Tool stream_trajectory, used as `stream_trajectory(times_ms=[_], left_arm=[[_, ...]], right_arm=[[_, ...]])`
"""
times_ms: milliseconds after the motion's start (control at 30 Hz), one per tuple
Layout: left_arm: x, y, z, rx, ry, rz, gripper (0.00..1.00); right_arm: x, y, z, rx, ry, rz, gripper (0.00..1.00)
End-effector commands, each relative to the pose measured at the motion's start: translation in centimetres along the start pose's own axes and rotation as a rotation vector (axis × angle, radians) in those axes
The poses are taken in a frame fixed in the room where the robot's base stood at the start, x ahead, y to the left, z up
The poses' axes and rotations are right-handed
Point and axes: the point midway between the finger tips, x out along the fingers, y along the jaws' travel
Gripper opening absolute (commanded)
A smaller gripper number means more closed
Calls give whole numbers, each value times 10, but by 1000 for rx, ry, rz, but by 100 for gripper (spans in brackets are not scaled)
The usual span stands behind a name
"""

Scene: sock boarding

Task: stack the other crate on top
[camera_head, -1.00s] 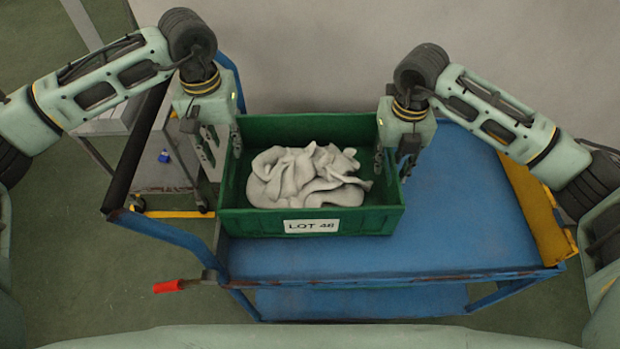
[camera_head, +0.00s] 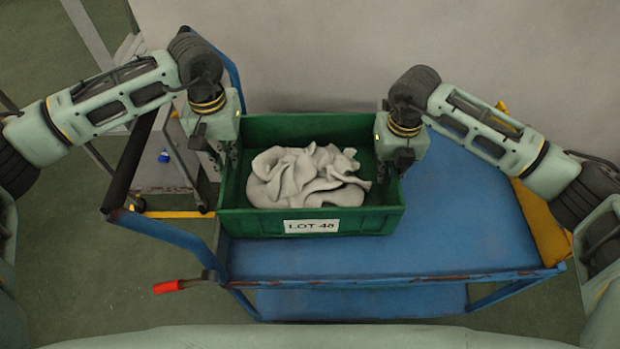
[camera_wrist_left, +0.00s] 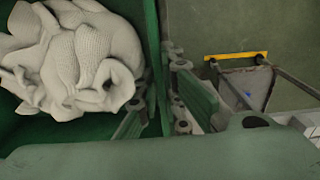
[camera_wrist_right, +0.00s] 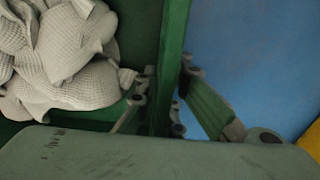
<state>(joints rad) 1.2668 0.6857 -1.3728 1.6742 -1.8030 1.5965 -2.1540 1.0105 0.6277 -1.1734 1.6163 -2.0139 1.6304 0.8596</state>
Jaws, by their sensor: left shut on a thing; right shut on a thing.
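A green crate (camera_head: 250,224) with a label reading LOT 48 stands on the left part of the blue cart top (camera_head: 460,220). Crumpled grey-white socks (camera_head: 305,180) lie inside it. My left gripper (camera_head: 226,160) is shut on the crate's left wall, one finger inside and one outside; the wall passes between the fingers in the left wrist view (camera_wrist_left: 153,80). My right gripper (camera_head: 396,168) is shut on the right wall the same way, as the right wrist view (camera_wrist_right: 172,60) shows. No second crate is visible; whether one is under this crate is hidden.
The cart top right of the crate is bare. A yellow panel (camera_head: 545,225) bounds its right end, and a black handle bar (camera_head: 135,155) is at its left. A red lever (camera_head: 168,287) sticks out at front left. A pale wall (camera_head: 310,60) stands close behind.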

Motion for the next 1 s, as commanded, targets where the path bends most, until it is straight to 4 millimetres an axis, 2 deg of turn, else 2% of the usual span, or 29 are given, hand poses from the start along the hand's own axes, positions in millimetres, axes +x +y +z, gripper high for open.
stream_trajectory(times_ms=[767,1000], left_arm=[[0,0,0,0,0,0,0],[-6,0,-1,-1,3,1,0]], right_arm=[[0,0,0,0,0,0,0],[-6,0,1,0,-3,1,0]])
